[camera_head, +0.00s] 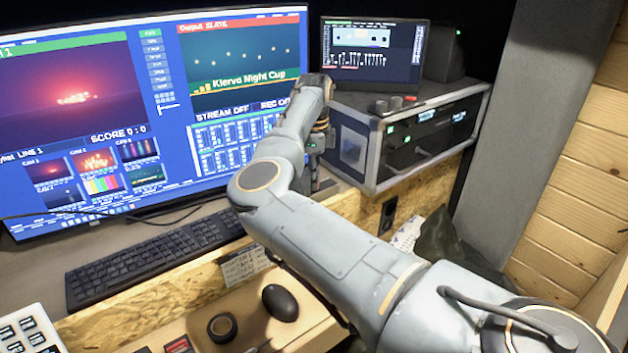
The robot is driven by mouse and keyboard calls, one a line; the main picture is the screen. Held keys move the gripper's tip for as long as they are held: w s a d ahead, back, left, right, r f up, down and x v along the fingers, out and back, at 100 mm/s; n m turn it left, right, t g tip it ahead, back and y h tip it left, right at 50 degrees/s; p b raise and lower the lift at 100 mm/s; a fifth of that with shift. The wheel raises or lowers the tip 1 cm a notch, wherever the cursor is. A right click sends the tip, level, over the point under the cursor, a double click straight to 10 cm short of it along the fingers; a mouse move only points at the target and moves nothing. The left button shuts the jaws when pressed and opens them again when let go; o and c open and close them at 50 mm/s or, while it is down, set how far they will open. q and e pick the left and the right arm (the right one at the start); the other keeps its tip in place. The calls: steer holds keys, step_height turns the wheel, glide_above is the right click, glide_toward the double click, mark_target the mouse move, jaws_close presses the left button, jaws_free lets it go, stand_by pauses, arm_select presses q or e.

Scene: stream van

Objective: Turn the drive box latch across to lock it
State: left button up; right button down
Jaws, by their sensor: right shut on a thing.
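My right arm reaches across the desk from the lower right, and its wrist stands in front of the big monitor. My right gripper (314,172) points down beside the left end of the equipment case. It is small and partly hidden by my own arm. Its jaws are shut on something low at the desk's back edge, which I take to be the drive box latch. The latch and the drive box cannot be made out clearly there, so I cannot tell how the latch is turned. My left gripper is not in view.
A wide monitor (90,110) stands behind the desk. The equipment case (362,118) carries a small screen (372,52) and knobs. A keyboard (150,262), a black mouse (280,302), a round knob (222,327) and a button panel (28,332) lie in front. A wood wall closes the right.

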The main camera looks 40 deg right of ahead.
steer(key=shift+m, duration=0.3)
steer(key=c, duration=1.4)
jaws_free()
steer(key=shift+f, duration=0.1)
step_height(320, 180, up, 8)
steer(key=shift+f, duration=0.25)
steer(key=shift+r, duration=0.35)
steer(key=shift+d, duration=0.1)
steer(key=shift+c, duration=0.4)
